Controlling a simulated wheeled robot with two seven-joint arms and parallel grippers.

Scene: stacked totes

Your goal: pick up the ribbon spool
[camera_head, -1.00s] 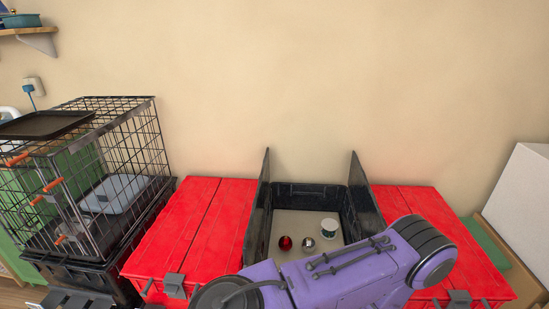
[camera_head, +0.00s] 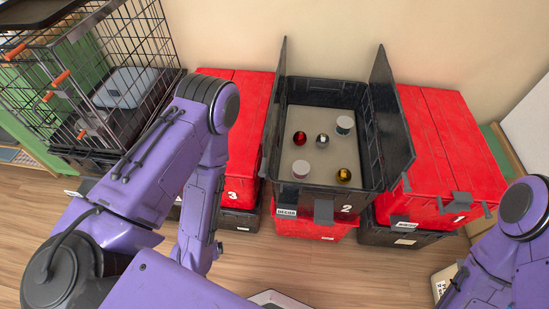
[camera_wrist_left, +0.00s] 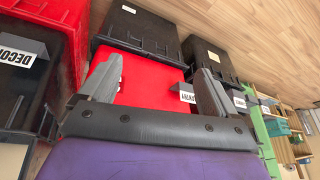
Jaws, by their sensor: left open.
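Two spool-like cylinders lie in the open black tote (camera_head: 322,186) in the head view. One with a white top and green side (camera_head: 344,124) is at the back right. One plain whitish (camera_head: 301,169) is at the front left. I cannot tell for sure which is the ribbon spool. My left gripper (camera_wrist_left: 156,88) is open and empty in the left wrist view, in front of a red tote and away from the cylinders. It is not visible in the head view. My right arm shows at the lower right of the head view, but its gripper is out of view.
Red (camera_head: 299,138), silver (camera_head: 322,141) and gold (camera_head: 343,174) balls share the tote. Its two lid flaps stand up at the sides. Red totes (camera_head: 252,110) and (camera_head: 440,140) flank it. A wire cage (camera_head: 130,50) stands at left. Wood floor lies in front.

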